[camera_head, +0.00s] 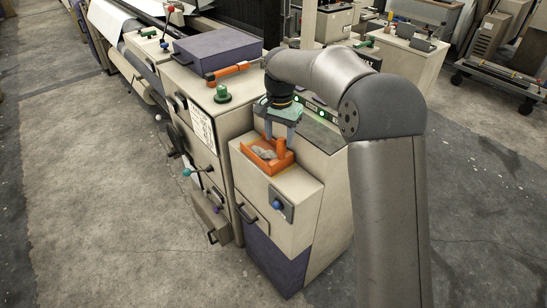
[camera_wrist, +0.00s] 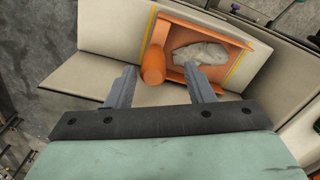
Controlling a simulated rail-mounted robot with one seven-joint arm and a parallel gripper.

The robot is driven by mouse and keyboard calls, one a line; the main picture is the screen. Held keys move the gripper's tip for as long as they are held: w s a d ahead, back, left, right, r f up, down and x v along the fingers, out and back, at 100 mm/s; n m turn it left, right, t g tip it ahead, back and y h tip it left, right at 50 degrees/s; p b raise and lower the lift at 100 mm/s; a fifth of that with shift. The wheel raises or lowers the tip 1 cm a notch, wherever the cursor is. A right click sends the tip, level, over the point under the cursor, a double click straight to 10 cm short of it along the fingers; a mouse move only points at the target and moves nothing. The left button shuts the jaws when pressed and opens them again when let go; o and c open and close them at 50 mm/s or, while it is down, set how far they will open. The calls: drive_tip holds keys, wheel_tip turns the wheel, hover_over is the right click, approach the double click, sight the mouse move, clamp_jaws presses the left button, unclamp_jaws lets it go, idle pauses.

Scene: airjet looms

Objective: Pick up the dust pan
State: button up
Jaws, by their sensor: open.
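The orange dust pan (camera_head: 262,163) lies on top of the low beige cabinet beside the loom, with a grey clump (camera_head: 265,153) of lint in it. In the wrist view the dust pan (camera_wrist: 228,40) is at the upper middle, its thick orange handle (camera_wrist: 153,64) at the left pointing toward the camera. The grey clump (camera_wrist: 201,54) shows inside the pan. My gripper (camera_head: 281,142) is above the pan, pointing down. In the wrist view my gripper's two fingers (camera_wrist: 163,83) are apart, with the handle's near end close to the gap between them. I cannot tell whether they touch it.
The beige cabinet (camera_head: 275,205) has a blue knob on its front. The taller loom housing (camera_head: 195,105) stands to the left, with an orange tool (camera_head: 227,73) and a green button (camera_head: 222,93) on top. Open concrete floor (camera_head: 90,190) lies left.

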sight(282, 147)
drive_tip(key=f, duration=0.3)
drive_tip(key=d+f, duration=0.1)
drive_tip(key=f, duration=0.1)
clamp_jaws()
drive_tip(key=shift+a, duration=0.1)
drive_tip(key=shift+r, duration=0.1)
drive_tip(key=shift+w+r, duration=0.1)
drive_tip(key=shift+r, duration=0.55)
drive_tip(key=s+d+r+b, duration=0.2)
drive_tip(key=s+d+r, duration=0.5)
drive_tip(key=s+r, duration=0.4)
drive_tip(key=shift+s+r, duration=0.25)
drive_tip(key=shift+s, duration=0.45)
